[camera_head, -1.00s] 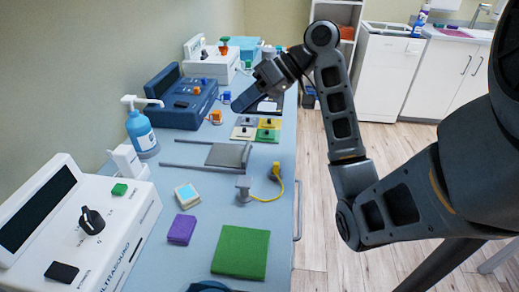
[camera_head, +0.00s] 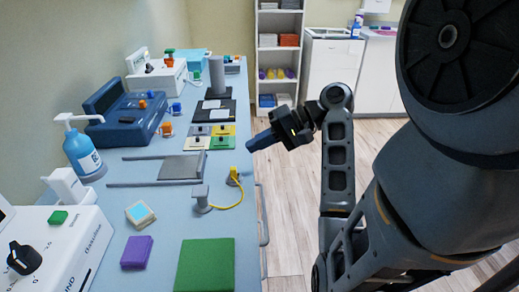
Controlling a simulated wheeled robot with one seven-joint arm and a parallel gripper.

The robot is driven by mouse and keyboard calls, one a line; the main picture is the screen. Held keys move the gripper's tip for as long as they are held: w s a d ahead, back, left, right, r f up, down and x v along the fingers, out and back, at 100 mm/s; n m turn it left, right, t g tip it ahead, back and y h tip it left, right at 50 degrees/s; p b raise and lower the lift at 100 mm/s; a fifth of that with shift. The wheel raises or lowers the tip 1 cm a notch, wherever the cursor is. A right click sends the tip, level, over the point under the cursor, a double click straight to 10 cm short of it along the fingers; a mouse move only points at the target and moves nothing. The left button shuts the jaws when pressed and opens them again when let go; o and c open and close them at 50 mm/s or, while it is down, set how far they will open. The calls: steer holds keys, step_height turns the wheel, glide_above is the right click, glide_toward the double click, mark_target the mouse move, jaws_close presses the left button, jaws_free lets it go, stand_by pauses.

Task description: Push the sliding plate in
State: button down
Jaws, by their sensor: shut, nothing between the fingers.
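The sliding plate (camera_head: 182,167) is a flat grey plate lying on two thin dark rails on the blue table. It sits at the right end of the rails, and the rails run bare to the left of it. My gripper (camera_head: 250,146) is shut and empty. Its fingertips point left, to the right of the plate, and appear near the table's right edge. It is clearly apart from the plate. I cannot tell its exact height above the table.
A grey post (camera_head: 201,199) with a yellow cable (camera_head: 228,207) stands just in front of the plate. Coloured tiles (camera_head: 222,130) lie behind it. A blue pump bottle (camera_head: 82,152) and a blue device (camera_head: 128,110) stand left. The floor right of the table (camera_head: 290,215) is clear.

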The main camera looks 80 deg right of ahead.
mark_target(164, 168)
steer(key=x, duration=0.3)
steer(key=r+x, duration=0.1)
steer(key=x, duration=0.6)
steer(key=shift+w+a+r+p, duration=0.1)
steer(key=shift+w+r+p, duration=0.05)
steer(key=shift+w+p, duration=0.25)
steer(key=shift+w+a, duration=0.1)
steer(key=shift+w, duration=0.45)
steer(key=shift+w, duration=0.1)
steer(key=w+a+p, duration=0.1)
steer(key=w, duration=0.3)
steer(key=w+p, duration=0.2)
steer(key=w, duration=0.2)
steer(key=w+a+p, duration=0.1)
steer(key=w, duration=0.4)
steer(key=shift+a, duration=0.35)
steer(key=shift+r, duration=0.1)
